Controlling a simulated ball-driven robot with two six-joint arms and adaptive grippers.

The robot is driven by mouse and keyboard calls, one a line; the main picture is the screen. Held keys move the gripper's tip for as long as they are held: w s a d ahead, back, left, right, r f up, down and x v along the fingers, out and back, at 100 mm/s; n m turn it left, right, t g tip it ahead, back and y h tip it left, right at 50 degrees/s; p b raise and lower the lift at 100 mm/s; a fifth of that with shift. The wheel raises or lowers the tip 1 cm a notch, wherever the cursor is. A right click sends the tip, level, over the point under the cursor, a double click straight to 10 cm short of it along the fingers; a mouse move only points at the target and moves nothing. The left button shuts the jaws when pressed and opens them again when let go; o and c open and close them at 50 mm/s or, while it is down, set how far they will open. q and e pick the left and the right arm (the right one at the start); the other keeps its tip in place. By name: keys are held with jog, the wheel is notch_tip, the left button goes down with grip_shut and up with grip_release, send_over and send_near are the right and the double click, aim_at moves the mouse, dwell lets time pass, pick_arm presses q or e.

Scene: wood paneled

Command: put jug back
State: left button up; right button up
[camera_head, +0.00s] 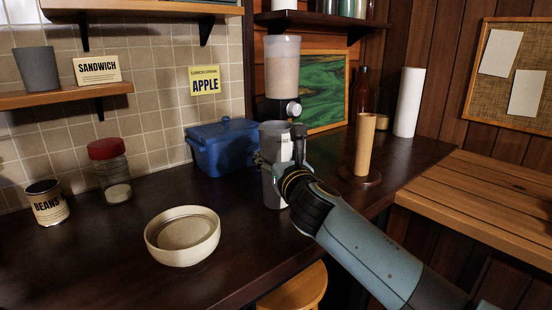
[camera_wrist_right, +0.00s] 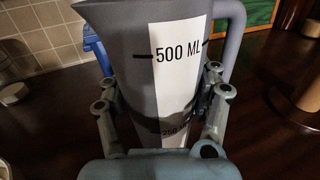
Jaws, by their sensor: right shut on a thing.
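The grey measuring jug (camera_head: 272,187) stands upright at the middle of the dark counter in the head view, partly hidden by my right arm. In the right wrist view the jug (camera_wrist_right: 127,62) fills the middle, with a white strip marked 500 ML and 250 and its handle on the right. My right gripper (camera_head: 272,165) is shut on the jug's body, with a finger on each side of it, also in the right wrist view (camera_wrist_right: 160,100). I cannot tell whether the jug's base touches the counter. My left gripper is not in view.
A blue lidded box (camera_head: 222,150) sits close behind the jug. A dispenser (camera_head: 282,75) is behind it. A cream bowl (camera_head: 182,238), a red-lidded jar (camera_head: 110,172) and a beans can (camera_head: 47,203) stand left. A cardboard tube holder (camera_head: 365,145) stands right.

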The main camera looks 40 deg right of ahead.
jog(key=o, duration=1.7)
jog(key=shift+f, duration=0.1)
jog(key=shift+r, duration=0.25)
jog(key=v, duration=1.2)
jog(key=shift+s+d+f, duration=0.1)
